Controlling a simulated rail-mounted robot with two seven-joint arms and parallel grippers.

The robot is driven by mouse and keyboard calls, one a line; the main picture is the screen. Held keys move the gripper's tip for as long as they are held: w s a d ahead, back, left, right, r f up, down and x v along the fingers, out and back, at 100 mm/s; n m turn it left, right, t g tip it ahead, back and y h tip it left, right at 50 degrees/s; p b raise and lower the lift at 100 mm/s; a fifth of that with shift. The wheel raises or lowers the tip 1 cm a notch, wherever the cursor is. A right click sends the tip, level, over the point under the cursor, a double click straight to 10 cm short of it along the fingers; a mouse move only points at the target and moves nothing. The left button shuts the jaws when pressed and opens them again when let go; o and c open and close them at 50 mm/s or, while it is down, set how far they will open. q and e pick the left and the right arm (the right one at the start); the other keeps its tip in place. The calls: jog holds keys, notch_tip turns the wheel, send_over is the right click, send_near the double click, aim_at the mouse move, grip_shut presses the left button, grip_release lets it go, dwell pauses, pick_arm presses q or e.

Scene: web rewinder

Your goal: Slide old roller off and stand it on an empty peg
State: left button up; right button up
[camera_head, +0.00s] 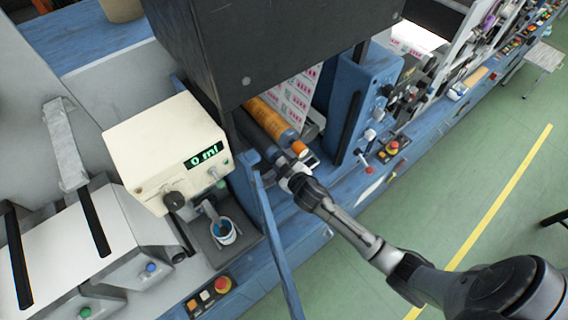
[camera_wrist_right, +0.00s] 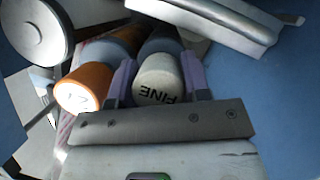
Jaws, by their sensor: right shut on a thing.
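My right gripper (camera_head: 287,172) reaches into the machine from the lower right in the head view. In the wrist view its two purple fingers (camera_wrist_right: 158,84) are on either side of a roller's pale end cap (camera_wrist_right: 158,88), marked "FINE", and are shut on it. This roller has a dark blue-grey body (camera_head: 252,136), still lying inside the machine. Beside it, an orange roller (camera_head: 270,119) shows its orange end (camera_wrist_right: 84,88) in the wrist view, apart from the fingers. I cannot make out an empty peg. My left gripper is not in view.
A cream box with a "0 ml" display (camera_head: 165,153) stands left of the rollers, with a small cup (camera_head: 223,231) below it. A blue upright bar (camera_head: 272,235) stands close left of my right arm. A blue machine frame (camera_head: 365,90) is at the right. Green floor (camera_head: 500,170) is open.

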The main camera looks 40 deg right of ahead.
jog(key=s+p, duration=0.4)
jog(key=s, duration=1.1)
dwell(1.1)
jog(key=o, duration=1.6)
jog(key=shift+c, duration=0.2)
